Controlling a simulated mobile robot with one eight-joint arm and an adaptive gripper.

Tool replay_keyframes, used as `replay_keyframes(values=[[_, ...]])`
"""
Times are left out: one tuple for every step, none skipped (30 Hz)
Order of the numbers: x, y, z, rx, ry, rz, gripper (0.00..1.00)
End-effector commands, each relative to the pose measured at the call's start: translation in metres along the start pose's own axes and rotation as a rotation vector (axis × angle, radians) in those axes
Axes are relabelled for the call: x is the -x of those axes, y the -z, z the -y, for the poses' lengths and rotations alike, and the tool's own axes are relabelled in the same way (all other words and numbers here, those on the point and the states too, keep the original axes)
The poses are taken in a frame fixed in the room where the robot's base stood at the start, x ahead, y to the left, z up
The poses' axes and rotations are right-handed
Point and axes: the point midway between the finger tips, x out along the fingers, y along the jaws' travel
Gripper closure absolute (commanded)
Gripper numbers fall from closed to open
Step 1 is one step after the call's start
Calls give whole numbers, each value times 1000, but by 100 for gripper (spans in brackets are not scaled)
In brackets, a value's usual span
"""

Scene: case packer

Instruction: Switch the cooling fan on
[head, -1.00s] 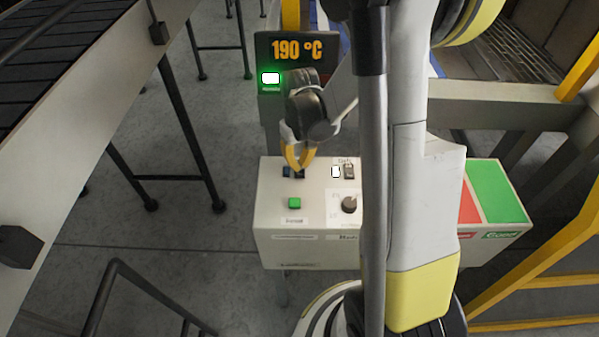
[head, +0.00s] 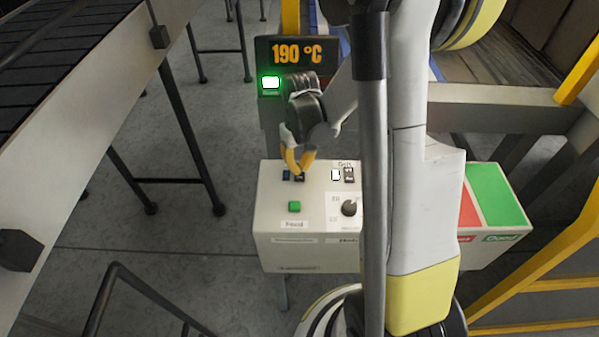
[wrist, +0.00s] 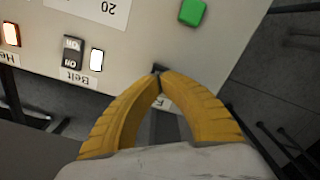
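The control box (head: 272,222) stands in front of me with switches on its sloping top. My gripper (head: 299,174) points down at its back left, fingertips together over a small black switch (head: 300,179). In the wrist view the yellow fingertips (wrist: 160,74) meet at this dark switch (wrist: 158,68); touching or just above, I cannot tell. A label beginning with "F" (wrist: 166,103) is mostly covered by the fingers. A dark blue, unlit-looking lamp (head: 286,174) sits just left of the switch in the head view. The switch position is hidden.
The belt switch (wrist: 72,50) has a lit white lamp (wrist: 97,60) beside it. A green button (head: 294,206) and a black knob (head: 349,208) lie nearer me. A display (head: 296,52) reads 190 °C. A conveyor (head: 75,85) runs at left and a yellow rail (head: 545,260) at right.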

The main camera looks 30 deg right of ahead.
Motion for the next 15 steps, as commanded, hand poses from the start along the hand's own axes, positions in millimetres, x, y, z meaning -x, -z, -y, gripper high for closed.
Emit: replay_keyframes(values=[[0, 0, 0, 0, 0, 0, 100], [0, 0, 0, 0, 0, 0, 100], [0, 0, 0, 0, 0, 0, 100], [0, 0, 0, 0, 0, 0, 100], [0, 0, 0, 0, 0, 0, 100], [0, 0, 0, 0, 0, 0, 100], [0, 0, 0, 0, 0, 0, 100], [0, 0, 0, 0, 0, 0, 100], [0, 0, 0, 0, 0, 0, 100], [-1, 0, 0, 0, 0, 0, 100], [-1, 0, 0, 0, 0, 0, 100], [-2, 0, 0, 0, 0, 0, 100], [-2, 0, 0, 0, 0, 0, 100], [-3, 0, 0, 0, 0, 0, 100], [-3, 0, 0, 0, 0, 0, 100]])
